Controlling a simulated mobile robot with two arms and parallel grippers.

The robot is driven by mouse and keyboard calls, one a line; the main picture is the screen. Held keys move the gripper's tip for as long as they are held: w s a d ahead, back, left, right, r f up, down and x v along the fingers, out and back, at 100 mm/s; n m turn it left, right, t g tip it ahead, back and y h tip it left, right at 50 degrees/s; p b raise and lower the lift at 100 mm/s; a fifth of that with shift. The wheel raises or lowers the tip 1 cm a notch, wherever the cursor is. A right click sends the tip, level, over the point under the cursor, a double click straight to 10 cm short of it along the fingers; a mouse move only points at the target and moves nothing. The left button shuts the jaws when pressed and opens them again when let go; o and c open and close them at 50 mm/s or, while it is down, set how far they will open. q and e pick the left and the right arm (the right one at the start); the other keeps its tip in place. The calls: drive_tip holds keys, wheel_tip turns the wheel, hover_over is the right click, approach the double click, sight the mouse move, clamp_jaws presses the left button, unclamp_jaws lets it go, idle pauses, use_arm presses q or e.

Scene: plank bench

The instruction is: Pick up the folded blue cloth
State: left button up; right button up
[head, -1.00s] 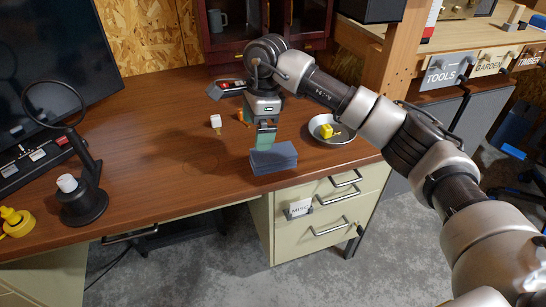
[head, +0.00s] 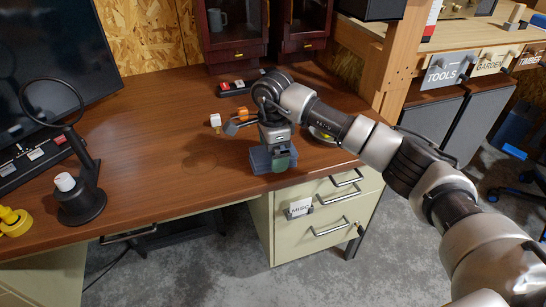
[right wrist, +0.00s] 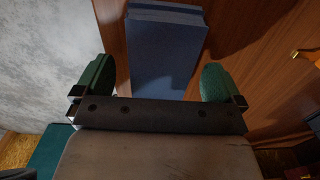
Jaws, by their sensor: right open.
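The folded blue cloth (head: 259,160) lies on the wooden desk near its front edge, above the drawers. It shows as a flat blue block in the right wrist view (right wrist: 165,52). My right gripper (head: 281,163) is over the cloth in the head view and hides part of it. In the right wrist view its two green fingers (right wrist: 158,82) are spread apart, one at each side of the cloth, with gaps between them and it. I cannot tell how high the fingertips are above the desk. My left gripper is not in view.
A metal bowl (head: 322,135) is mostly behind my right arm. A white cube (head: 215,119) and an orange object (head: 242,114) are behind the gripper. A magnifier stand (head: 83,203) is at left. The desk's left middle (head: 165,170) is clear.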

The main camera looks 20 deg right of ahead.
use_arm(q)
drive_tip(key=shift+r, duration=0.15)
use_arm(e)
drive_tip(key=shift+f, duration=0.2)
drive_tip(key=c, duration=1)
drive_tip(key=shift+r, duration=0.1)
drive_tip(key=r, duration=0.4)
drive_tip(key=shift+d+r+p, duration=0.2)
drive_tip(key=shift+p, duration=0.1)
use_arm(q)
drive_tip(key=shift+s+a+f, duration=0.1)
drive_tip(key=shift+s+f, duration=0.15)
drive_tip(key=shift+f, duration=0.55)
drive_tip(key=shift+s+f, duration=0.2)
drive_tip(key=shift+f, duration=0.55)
use_arm(e)
drive_tip(key=shift+s+d+r, duration=1.05)
drive_tip(key=shift+s+d, duration=0.2)
drive_tip(key=shift+s, duration=0.15)
drive_tip(key=shift+s+d+r, duration=1.1)
drive_tip(key=shift+s+d, duration=0.2)
drive_tip(key=shift+s, duration=0.15)
drive_tip(key=shift+s+d+r, duration=1.05)
drive_tip(key=shift+s+d, duration=0.2)
drive_tip(key=shift+s, duration=0.15)
